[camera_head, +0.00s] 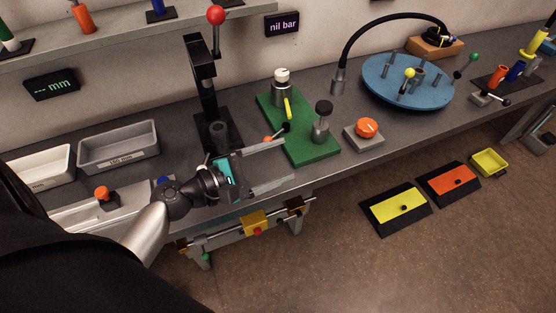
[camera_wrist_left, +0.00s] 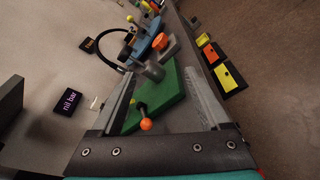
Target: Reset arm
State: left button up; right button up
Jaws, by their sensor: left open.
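My left gripper (camera_head: 289,160) reaches in from the left over the front edge of the bench. Its two long fingers are spread apart with nothing between them, pointing right toward the green base plate (camera_head: 310,149). In the left wrist view the open fingers (camera_wrist_left: 160,73) frame the green plate (camera_wrist_left: 172,108) and a small lever with an orange ball (camera_wrist_left: 146,124). The head view also shows this orange ball (camera_head: 268,139), close to the upper finger. I cannot tell whether they touch. My right gripper is in neither view.
A black press with a red ball (camera_head: 216,15) stands behind the gripper. An orange knob (camera_head: 367,126) and a blue turntable (camera_head: 395,92) lie to the right. Grey (camera_head: 120,149) and white (camera_head: 40,168) bins are at left. Coloured pedals lie on the floor, including a yellow one (camera_head: 392,208).

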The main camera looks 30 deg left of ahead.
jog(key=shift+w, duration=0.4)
